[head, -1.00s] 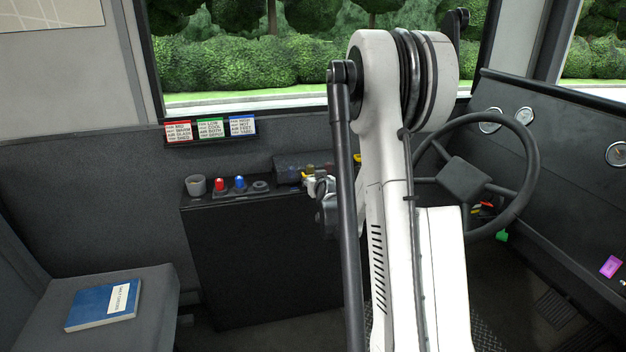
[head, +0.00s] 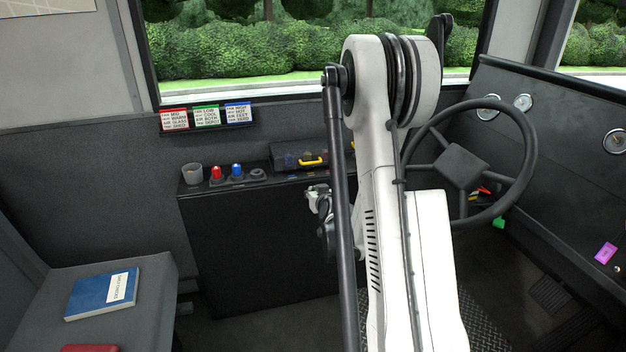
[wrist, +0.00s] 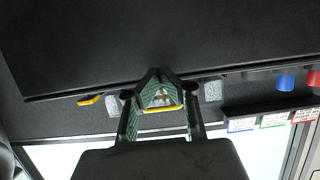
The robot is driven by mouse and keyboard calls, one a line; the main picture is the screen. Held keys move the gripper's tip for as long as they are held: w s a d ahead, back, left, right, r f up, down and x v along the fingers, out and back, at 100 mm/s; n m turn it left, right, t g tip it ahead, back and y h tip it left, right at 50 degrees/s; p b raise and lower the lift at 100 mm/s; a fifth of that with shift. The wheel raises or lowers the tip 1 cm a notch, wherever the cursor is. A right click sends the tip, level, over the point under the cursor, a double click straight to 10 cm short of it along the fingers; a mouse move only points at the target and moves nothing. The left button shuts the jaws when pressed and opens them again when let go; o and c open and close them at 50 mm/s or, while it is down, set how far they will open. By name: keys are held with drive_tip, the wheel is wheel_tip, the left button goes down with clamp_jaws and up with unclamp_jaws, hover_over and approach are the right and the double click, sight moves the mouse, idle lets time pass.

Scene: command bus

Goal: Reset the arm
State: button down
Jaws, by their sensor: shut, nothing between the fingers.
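My white arm (head: 374,180) rises through the middle of the head view and bends at a large joint near the window. Part of my wrist (head: 325,215) shows behind it, in front of the black cabinet (head: 255,245). My fingertips are hidden in the head view. In the wrist view my gripper (wrist: 158,76) has its fingers closed together at the tips, with nothing seen between them. Behind it lies the dark cabinet surface (wrist: 160,40).
The cabinet top holds a grey cup (head: 192,174), a red knob (head: 216,174), a blue knob (head: 237,173) and a panel with a yellow handle (head: 312,161). The steering wheel (head: 462,168) stands right of my arm. A blue book (head: 95,295) lies on the seat.

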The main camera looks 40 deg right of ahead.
drive_tip(key=shift+s+a+f, duration=0.25)
drive_tip(key=shift+s+f, duration=0.3)
drive_tip(key=shift+f, duration=0.2)
drive_tip(key=s+a+r+n+g+y, duration=0.1)
drive_tip(key=s+a+r+n+y, duration=0.15)
drive_tip(key=a+r, duration=0.75)
drive_tip(key=s+a+r+n+g+y, duration=0.1)
drive_tip(key=s+a+r+y, duration=0.3)
drive_tip(key=a, duration=1)
drive_tip(key=s+a+r+n+g, duration=0.1)
drive_tip(key=s+a+g, duration=0.1)
drive_tip(key=s+a, duration=0.75)
drive_tip(key=s+a+r+n+g, duration=0.15)
drive_tip(key=s+a, duration=0.35)
drive_tip(key=s, duration=0.9)
wheel_tip(320, 180, up, 18)
drive_tip(key=p, duration=1.8)
drive_tip(key=shift+w+r+m, duration=0.15)
drive_tip(key=shift+w+m, duration=0.25)
